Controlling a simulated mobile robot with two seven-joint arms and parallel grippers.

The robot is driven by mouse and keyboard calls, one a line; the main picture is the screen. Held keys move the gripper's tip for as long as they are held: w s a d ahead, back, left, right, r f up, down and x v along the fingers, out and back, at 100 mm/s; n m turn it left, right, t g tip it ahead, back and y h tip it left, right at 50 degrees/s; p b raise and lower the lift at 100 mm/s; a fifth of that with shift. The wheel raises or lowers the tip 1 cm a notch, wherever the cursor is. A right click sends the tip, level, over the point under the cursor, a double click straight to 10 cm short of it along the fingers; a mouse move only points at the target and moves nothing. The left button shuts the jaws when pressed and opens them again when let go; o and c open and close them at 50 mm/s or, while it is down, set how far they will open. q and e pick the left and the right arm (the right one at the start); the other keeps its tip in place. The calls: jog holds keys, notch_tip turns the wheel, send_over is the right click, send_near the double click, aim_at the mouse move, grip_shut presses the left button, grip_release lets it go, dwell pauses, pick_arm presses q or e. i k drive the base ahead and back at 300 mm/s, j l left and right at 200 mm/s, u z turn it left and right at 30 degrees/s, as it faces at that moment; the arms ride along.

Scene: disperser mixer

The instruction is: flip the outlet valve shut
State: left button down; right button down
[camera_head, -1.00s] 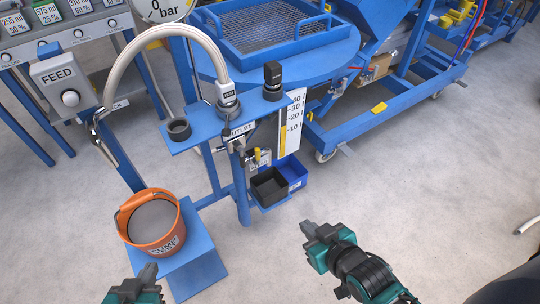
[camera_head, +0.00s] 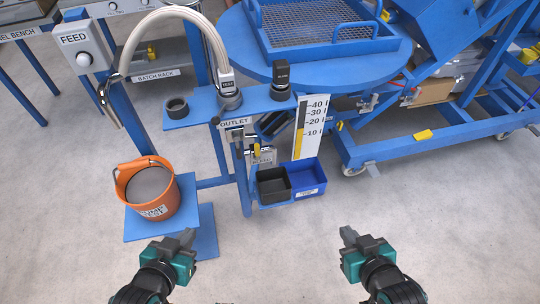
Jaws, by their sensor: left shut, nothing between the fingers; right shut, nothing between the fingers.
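The outlet valve sits under the "OUTLET" label (camera_head: 234,123) on the blue stand, in the middle of the head view. A small yellow part (camera_head: 256,151) shows beside it; I cannot tell clearly which way the valve's lever points. My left gripper (camera_head: 187,238) is shut and empty, low in the view, below and left of the outlet and in front of the blue foot plate. My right gripper (camera_head: 347,234) is shut and empty over the floor, below and right of the outlet. Neither gripper touches anything.
An orange bucket (camera_head: 150,193) with grey contents stands on a blue platform at left. A black bin (camera_head: 272,186) and a blue bin (camera_head: 308,180) sit below the outlet. A hose (camera_head: 190,14) arches above. A level scale (camera_head: 311,126) stands at right.

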aim_at(236, 137)
jog(key=l, duration=1.9)
jog(key=k, duration=0.05)
